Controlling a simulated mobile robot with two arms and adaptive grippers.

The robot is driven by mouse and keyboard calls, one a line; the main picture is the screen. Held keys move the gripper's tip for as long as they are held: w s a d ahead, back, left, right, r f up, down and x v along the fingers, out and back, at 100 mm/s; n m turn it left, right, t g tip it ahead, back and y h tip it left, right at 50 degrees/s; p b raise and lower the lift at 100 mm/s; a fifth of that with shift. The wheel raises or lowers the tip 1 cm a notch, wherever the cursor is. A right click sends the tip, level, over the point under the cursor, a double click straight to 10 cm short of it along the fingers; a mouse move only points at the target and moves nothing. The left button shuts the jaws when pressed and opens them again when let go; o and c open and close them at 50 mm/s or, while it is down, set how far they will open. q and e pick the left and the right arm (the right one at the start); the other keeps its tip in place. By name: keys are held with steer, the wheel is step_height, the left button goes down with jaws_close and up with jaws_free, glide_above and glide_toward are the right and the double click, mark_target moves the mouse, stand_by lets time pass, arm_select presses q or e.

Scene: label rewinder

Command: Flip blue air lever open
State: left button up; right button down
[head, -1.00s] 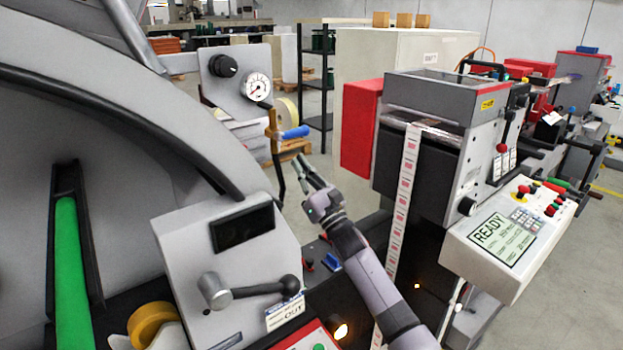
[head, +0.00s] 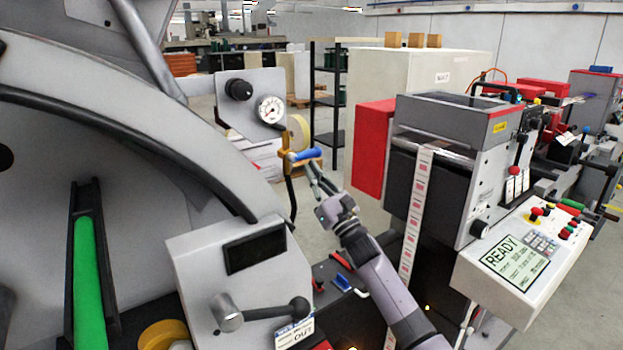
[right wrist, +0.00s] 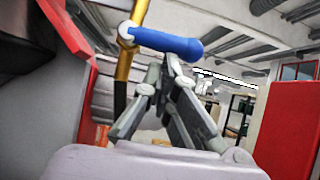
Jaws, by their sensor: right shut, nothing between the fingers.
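The blue air lever (head: 307,154) sticks out to the right, close to level, from a brass pipe fitting (head: 286,154) below the gauge panel. In the right wrist view the blue lever (right wrist: 168,43) extends right from a pale pivot on the gold pipe (right wrist: 132,40). My right gripper (head: 314,170) is shut and empty, its fingertips just below the lever. In the right wrist view the fingertips (right wrist: 171,60) sit right under the lever's underside; I cannot tell whether they touch it. My left gripper is not in view.
A round pressure gauge (head: 271,109) and a black knob (head: 239,90) sit on the grey panel above the lever. A grey box with a black-handled crank (head: 262,312) stands in front. The red and grey machine with a label strip (head: 417,200) is to the right.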

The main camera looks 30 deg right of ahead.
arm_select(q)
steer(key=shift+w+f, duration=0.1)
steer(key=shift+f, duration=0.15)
arm_select(e)
steer(key=shift+n, duration=0.3)
